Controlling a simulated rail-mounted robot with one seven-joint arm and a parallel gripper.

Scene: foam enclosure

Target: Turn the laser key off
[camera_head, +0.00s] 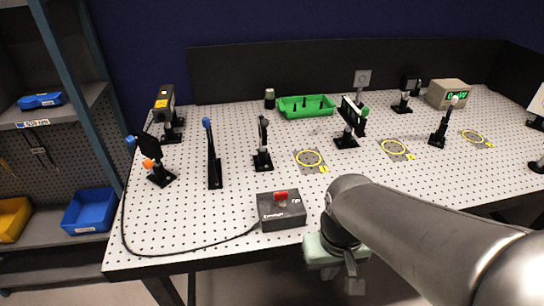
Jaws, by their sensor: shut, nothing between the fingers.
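The laser control box (283,215) is a dark grey box near the front edge of the perforated table, with a cable leaving its left side. My gripper (343,284) hangs below my metal arm, right of the box and just in front of the table's front edge. It is apart from the box and holds nothing. Its fingers point down and look close together.
Optic posts such as the blue-topped one (214,172) and a black one (263,158) stand behind the box. A green tray (307,107) lies at the back. The black cable (178,254) runs along the front left. The table around the box is clear.

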